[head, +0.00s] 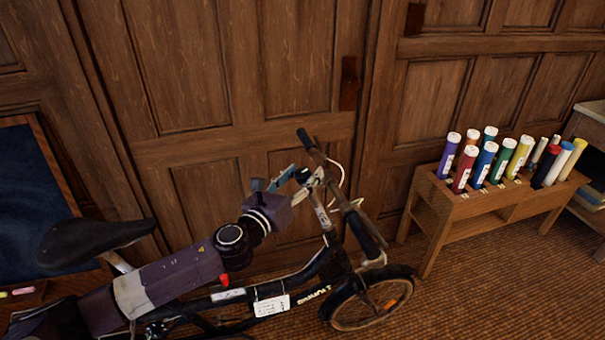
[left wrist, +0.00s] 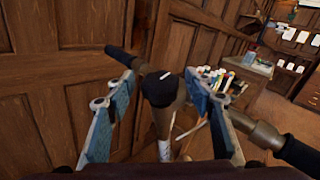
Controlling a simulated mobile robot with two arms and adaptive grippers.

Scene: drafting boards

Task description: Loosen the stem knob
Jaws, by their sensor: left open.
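The stem knob (left wrist: 160,88) is a dark, ribbed-looking cap with a short white line on top, seen in the middle of the left wrist view. It sits on the stem of the bicycle's handlebar (left wrist: 256,132). My left gripper (head: 275,181) is open at the handlebar in the head view. In the left wrist view its blue-padded fingers stand to the left and right of the knob, with gaps on both sides. The bicycle (head: 319,263) stands upright. My right gripper is not in view.
A wood-panelled wall (head: 290,60) with doors stands close behind the bicycle. A low wooden rack (head: 470,215) with several coloured tubes is at the right. A dark blue board (head: 35,200) leans at the left. Brown floor lies clear at the lower right.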

